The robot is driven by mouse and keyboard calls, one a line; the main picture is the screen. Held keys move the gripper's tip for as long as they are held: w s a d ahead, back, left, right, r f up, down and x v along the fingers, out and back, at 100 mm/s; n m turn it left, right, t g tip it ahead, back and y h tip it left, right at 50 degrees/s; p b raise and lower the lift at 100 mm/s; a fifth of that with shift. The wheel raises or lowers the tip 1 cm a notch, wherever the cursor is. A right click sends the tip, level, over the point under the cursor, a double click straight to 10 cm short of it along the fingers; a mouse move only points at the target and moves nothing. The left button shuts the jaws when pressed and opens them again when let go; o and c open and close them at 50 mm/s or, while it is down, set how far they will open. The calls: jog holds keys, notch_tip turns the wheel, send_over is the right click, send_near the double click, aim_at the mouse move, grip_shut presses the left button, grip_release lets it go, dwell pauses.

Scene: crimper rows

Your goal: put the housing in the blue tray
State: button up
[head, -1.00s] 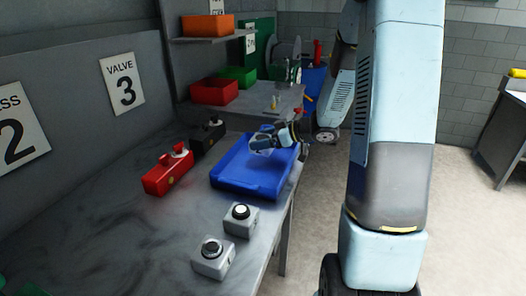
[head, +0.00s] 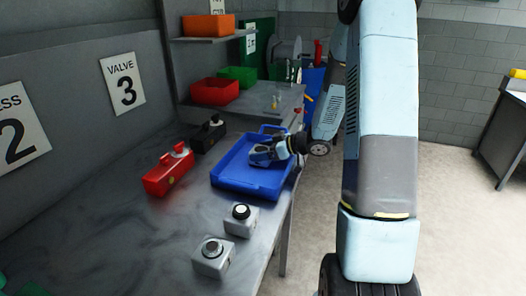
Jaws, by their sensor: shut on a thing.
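The blue tray (head: 247,190) lies on the grey workbench near its right edge. My gripper (head: 262,153) reaches in from the right, over the inside of the tray. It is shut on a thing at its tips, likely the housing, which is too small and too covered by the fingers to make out. I cannot tell whether the held thing touches the tray floor.
A red valve block (head: 168,172) and a black one (head: 208,135) stand left of the tray. Two grey button boxes, one with a white top (head: 241,219) and one with a grey top (head: 213,257), stand in front. Red (head: 215,91) and green (head: 238,75) bins sit behind.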

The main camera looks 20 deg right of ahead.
jog(key=shift+s+f, duration=0.15)
jog(key=shift+f, duration=0.15)
